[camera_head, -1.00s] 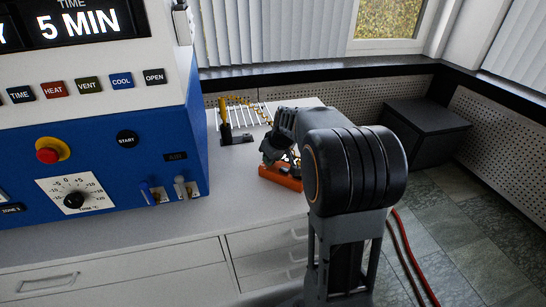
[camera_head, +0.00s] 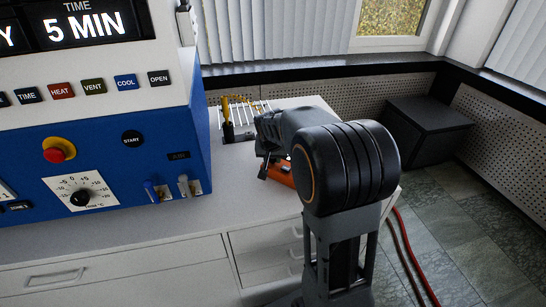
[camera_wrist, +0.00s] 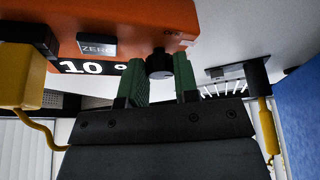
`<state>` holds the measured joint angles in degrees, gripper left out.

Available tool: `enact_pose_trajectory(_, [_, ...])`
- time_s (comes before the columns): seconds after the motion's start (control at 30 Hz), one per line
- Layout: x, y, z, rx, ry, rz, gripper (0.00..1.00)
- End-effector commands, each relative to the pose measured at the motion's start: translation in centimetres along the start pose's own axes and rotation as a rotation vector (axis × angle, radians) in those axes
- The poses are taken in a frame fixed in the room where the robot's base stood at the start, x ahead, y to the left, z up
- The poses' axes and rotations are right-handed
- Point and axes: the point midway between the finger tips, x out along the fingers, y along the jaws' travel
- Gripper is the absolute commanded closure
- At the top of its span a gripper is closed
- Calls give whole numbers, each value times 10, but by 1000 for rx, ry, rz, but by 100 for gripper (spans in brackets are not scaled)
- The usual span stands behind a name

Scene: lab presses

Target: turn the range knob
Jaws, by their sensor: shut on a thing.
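An orange device (camera_head: 280,174) lies on the white worktop, partly hidden behind my arm in the head view. In the wrist view its orange body (camera_wrist: 110,18) fills the top, with a button marked ZERO (camera_wrist: 97,47) and a white "10" marking. A short black knob (camera_wrist: 159,64) sticks out of the device. My gripper (camera_wrist: 163,76) has green fingers on both sides of this knob and is shut on it. In the head view the fingers and the knob are hidden. Whether the knob has turned cannot be told.
A blue and white press (camera_head: 100,155) with buttons and a trim dial (camera_head: 80,198) stands at the left. A white rack (camera_head: 250,107) and a yellow-handled tool (camera_head: 226,120) stand behind the device.

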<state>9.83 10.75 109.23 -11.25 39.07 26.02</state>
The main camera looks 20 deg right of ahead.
Motion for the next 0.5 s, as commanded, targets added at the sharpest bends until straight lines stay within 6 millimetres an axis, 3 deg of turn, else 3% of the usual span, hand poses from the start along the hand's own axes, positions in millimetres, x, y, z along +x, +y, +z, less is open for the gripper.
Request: enact_pose_trajectory(0.5, [0,0,0,45,-2,19,95])
